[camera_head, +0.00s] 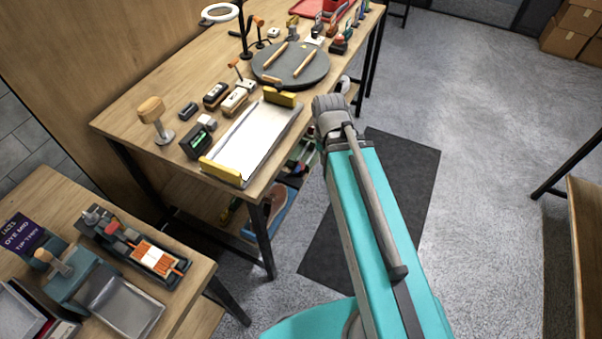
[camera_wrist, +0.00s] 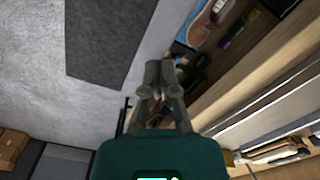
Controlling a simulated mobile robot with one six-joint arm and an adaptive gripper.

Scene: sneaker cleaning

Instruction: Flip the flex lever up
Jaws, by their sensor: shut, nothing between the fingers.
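No part is clearly marked as the flex lever, and I cannot tell which one it is. Candidates in the head view are a small orange-tipped lever (camera_head: 237,65) near the middle of the workbench and a similar one (camera_head: 259,21) farther back. A wooden-knobbed handle (camera_head: 151,109) stands upright near the workbench's left end, and another wooden handle (camera_head: 60,263) tilts on the left table. My gripper (camera_wrist: 158,66) is shut and empty in the wrist view, apart from any lever, beside the workbench edge. The head view shows my teal arm, but the gripper itself is hidden there.
The workbench (camera_head: 122,122) carries a pale tray (camera_head: 252,142) with yellow end blocks, a round grey turntable (camera_head: 291,66) and several small boxes. A lower shelf holds a shoe (camera_wrist: 207,22). The left table holds an orange-topped device (camera_head: 155,256). Grey floor (camera_head: 455,85) is clear at right.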

